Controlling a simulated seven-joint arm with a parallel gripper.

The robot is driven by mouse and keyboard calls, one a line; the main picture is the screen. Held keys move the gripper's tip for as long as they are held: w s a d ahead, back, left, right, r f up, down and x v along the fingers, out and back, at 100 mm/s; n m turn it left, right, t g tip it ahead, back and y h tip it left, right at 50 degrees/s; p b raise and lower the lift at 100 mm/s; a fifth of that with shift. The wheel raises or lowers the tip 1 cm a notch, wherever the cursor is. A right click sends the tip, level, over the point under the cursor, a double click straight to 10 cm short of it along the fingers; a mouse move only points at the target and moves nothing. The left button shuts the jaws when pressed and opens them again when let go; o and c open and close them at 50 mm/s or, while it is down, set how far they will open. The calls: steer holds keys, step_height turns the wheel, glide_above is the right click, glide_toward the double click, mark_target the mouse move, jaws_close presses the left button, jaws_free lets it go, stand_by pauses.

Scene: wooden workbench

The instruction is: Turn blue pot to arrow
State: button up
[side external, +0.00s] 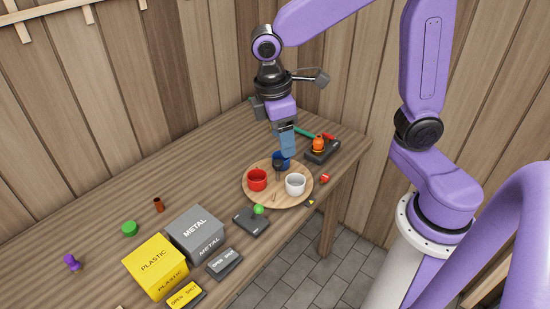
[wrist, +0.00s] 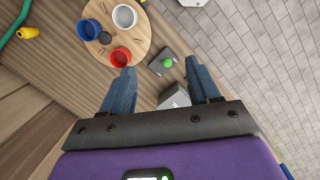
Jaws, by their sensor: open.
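The blue pot is on the far side in the side view, partly hidden by my gripper. In the wrist view the blue pot (wrist: 87,30) is at the disc's left. A small yellow mark (side external: 311,203), possibly the arrow, lies beside the disc near the bench edge. My gripper (wrist: 160,66) is open and empty, pointing down; in the wrist view the turntable lies beyond its left finger.
A grey base with a green ball (side external: 258,210) stands near the turntable, and a dark base with an orange top (side external: 318,144) behind it. A red piece (side external: 325,178) lies near the edge. A grey METAL box (side external: 195,232) and yellow PLASTIC box (side external: 155,266) stand front left.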

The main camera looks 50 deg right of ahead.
steer(key=w+d+f+g+h, duration=0.1)
steer(key=w+d, duration=0.1)
steer(key=w, duration=0.6)
steer(key=m+g, duration=0.2)
glide_toward(277, 162)
steer(key=x, duration=0.8)
steer(key=shift+s+f, duration=0.1)
jaws_close()
